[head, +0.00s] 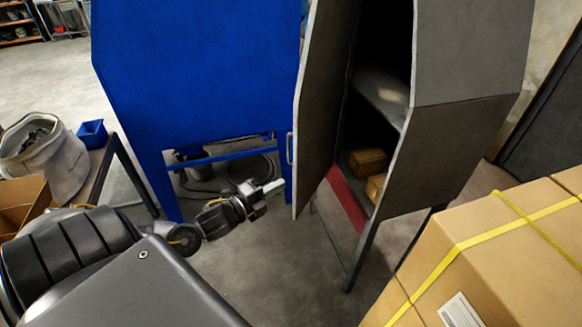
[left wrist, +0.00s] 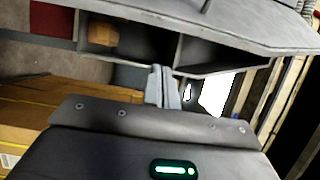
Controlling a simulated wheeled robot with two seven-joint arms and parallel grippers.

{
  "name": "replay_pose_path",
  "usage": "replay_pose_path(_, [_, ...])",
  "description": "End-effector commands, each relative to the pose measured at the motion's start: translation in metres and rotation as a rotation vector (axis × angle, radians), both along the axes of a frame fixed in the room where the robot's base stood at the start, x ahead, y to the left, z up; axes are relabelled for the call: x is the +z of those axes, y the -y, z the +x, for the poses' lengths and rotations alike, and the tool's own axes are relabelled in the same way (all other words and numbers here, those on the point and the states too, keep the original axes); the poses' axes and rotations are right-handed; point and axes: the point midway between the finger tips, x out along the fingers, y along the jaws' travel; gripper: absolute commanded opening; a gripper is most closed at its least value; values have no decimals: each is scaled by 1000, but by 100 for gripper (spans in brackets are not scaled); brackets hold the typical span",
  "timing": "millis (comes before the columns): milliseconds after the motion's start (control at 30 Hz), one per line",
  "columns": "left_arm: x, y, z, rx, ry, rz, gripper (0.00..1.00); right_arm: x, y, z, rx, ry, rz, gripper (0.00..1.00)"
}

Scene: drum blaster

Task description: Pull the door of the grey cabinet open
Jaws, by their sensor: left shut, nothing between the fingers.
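The grey cabinet (head: 450,145) stands right of centre in the head view. Its door (head: 315,110) is swung well open to the left, with a handle (head: 290,148) on its outer edge. Inside, a shelf (head: 380,95) and small cardboard boxes (head: 368,161) show; the upper interior is dark. My left gripper (head: 273,186) is shut and empty, just left of the door's lower part and below the handle. I cannot tell whether it touches the door. In the left wrist view its closed fingers (left wrist: 161,86) point at the cabinet's compartments, where a box (left wrist: 102,35) shows. My right gripper is out of view.
A blue cabinet (head: 195,80) stands left of the door. Large cardboard boxes with yellow straps (head: 500,240) fill the lower right. A grey sack (head: 45,155) and blue bin (head: 92,133) are at the left. Bare floor (head: 270,265) lies below the gripper.

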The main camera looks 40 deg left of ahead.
Motion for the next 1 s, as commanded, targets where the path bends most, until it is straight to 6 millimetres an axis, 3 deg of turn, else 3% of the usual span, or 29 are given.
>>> replay_pose_path(233, [5,5,25,0,5,-2,0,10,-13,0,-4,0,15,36])
replay_pose_path(600, [5,21,100,0,3,-4,0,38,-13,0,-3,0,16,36])
replay_pose_path(800, [3,-7,94,-1,-1,0,0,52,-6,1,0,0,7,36])
replay_pose_path(1000, [1,-18,92,-2,0,-2,0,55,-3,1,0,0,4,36])
